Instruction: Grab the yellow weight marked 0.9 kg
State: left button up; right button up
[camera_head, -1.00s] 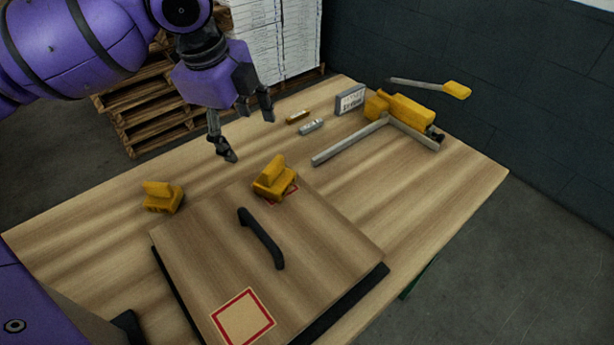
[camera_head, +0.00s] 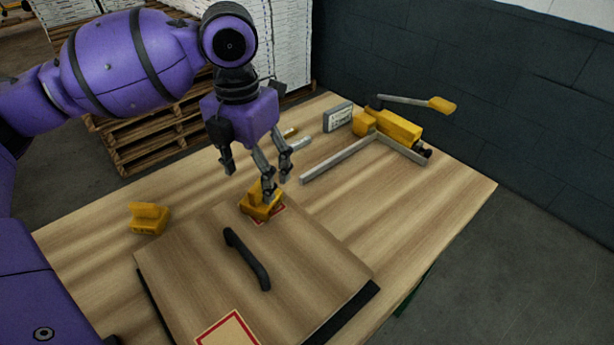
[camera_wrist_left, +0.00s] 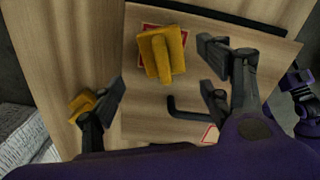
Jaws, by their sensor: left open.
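Two yellow weights show; no 0.9 kg marking is legible on either. One yellow weight (camera_head: 262,205) sits on a red-edged square at the far edge of the wooden board; it also shows in the left wrist view (camera_wrist_left: 161,54). The other yellow weight (camera_head: 149,219) stands on the bare table to the left, and in the left wrist view (camera_wrist_left: 82,106) it is partly behind a finger. My left gripper (camera_head: 252,181) is open and empty, just above the weight on the board. Its spread fingers (camera_wrist_left: 162,82) show in the wrist view.
The wooden board (camera_head: 310,260) carries a black handle (camera_head: 247,258) and another red-edged square (camera_head: 230,330). A yellow tool with grey bars (camera_head: 400,128) and a small grey box (camera_head: 338,117) lie at the back right. The table's right side (camera_head: 430,215) is clear.

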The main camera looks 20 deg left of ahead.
aim_at(259, 183)
pick_arm(q)
jog(key=f, duration=0.5)
jog(key=shift+w+d, duration=0.3)
jog(key=shift+r, duration=0.1)
grip_shut()
